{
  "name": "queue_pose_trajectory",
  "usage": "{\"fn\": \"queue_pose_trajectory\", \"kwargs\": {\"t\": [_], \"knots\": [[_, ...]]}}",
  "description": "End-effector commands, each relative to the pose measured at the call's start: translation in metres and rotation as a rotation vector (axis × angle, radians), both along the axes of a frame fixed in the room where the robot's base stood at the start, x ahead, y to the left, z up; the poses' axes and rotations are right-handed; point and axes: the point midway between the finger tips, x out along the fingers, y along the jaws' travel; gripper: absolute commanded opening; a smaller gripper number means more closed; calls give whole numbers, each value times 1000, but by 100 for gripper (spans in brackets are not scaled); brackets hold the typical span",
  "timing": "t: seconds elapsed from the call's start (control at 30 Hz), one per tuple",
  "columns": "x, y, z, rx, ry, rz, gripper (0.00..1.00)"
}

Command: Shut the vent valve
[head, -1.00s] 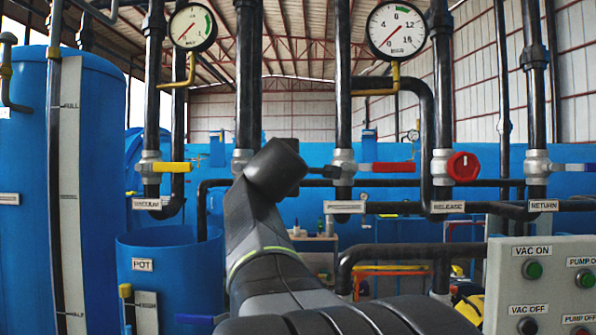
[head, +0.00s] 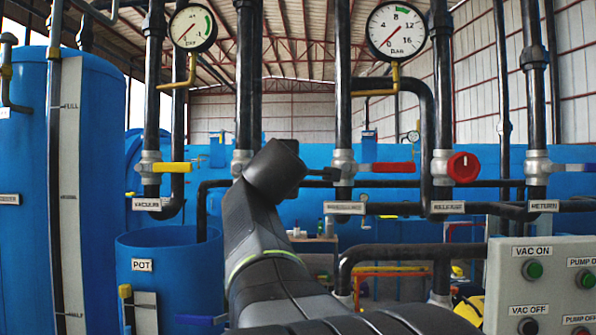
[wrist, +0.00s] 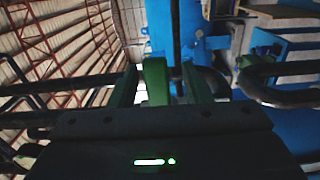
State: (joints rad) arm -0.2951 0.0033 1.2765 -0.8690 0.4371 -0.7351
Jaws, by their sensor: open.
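My gripper (wrist: 160,84) is open. In the wrist view a green bar (wrist: 155,78), which looks like a valve lever, stands between the two fingers, with a gap on its right; contact on its left is unclear. In the head view my dark wrist (head: 274,172) covers the middle of a pipe, where a grey valve body (head: 241,162) partly shows. Its lever and label are hidden behind my arm, so I cannot read whether it is the vent valve. The fingertips are not clear in the head view.
A yellow-lever valve (head: 172,167) is to the left. A red-lever valve (head: 393,167), a red knob (head: 463,167) and a blue-lever valve (head: 573,167) are to the right. Two gauges hang above. A control panel (head: 553,290) stands lower right, a blue pot (head: 190,285) lower left.

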Motion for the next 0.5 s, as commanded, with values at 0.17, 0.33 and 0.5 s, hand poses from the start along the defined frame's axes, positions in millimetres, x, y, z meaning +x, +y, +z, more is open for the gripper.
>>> {"fn": "queue_pose_trajectory", "kwargs": {"t": [0.17,0.33,0.5], "knots": [[-30,1,0,1,-4,3,44],[-66,3,0,2,-3,3,44],[-100,4,-1,1,-2,4,44]]}}
